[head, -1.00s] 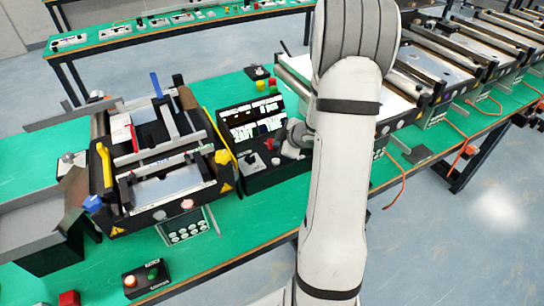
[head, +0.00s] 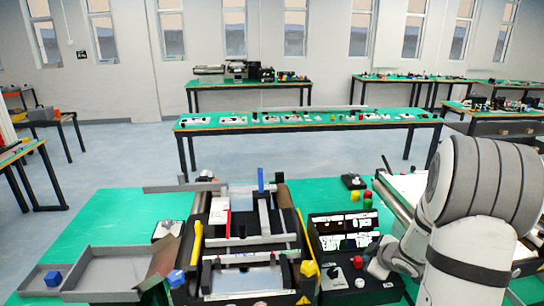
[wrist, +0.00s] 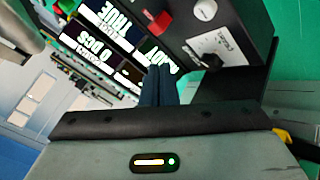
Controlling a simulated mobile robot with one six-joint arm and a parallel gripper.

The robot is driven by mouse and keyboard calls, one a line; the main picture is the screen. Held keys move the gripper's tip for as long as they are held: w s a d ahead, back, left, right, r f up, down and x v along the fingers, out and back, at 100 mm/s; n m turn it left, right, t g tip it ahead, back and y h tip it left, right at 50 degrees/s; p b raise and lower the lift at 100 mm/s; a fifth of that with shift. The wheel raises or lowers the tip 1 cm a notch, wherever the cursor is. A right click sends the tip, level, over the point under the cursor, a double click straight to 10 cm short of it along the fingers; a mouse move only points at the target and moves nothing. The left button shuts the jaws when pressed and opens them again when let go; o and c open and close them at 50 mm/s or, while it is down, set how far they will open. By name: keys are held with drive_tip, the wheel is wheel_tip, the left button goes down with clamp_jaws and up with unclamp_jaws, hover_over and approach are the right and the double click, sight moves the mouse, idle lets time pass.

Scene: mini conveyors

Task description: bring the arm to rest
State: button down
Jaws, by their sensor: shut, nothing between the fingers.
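My white arm comes in from the right in the head view, bent, with its wrist low over the right side of the black control panel (head: 333,288). My gripper's dark fingers (wrist: 157,84) are together and empty in the wrist view. In that view they are in front of the panel's lit screens (wrist: 98,38). In the head view the fingers cannot be made out clearly beside the panel's red button (head: 357,262).
The mini conveyor (head: 246,241) stands left of the panel on the green table (head: 120,212). Stacked coloured lights (head: 367,199) stand behind the panel. A floor gap separates the back tables.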

drive_tip(key=s+a+r+m+h, duration=0.2)
drive_tip(key=s+r+m+h, duration=0.2)
drive_tip(key=r, duration=0.5)
drive_tip(key=s+a+r+m+g+y, duration=0.1)
drive_tip(key=s+a+r+m+g, duration=0.1)
drive_tip(key=s+a, duration=0.6)
drive_tip(key=s+a+r+m+g+y, duration=0.2)
drive_tip(key=s+a, duration=0.6)
drive_tip(key=s, duration=0.5)
wheel_tip(320, 180, up, 2)
drive_tip(key=m+g, duration=0.1)
drive_tip(key=m, duration=0.1)
drive_tip(key=shift+s+a+m+g, duration=0.15)
drive_tip(key=shift+s+m+g, duration=0.15)
drive_tip(key=shift+s+m, duration=0.1)
drive_tip(key=shift+r, duration=0.1)
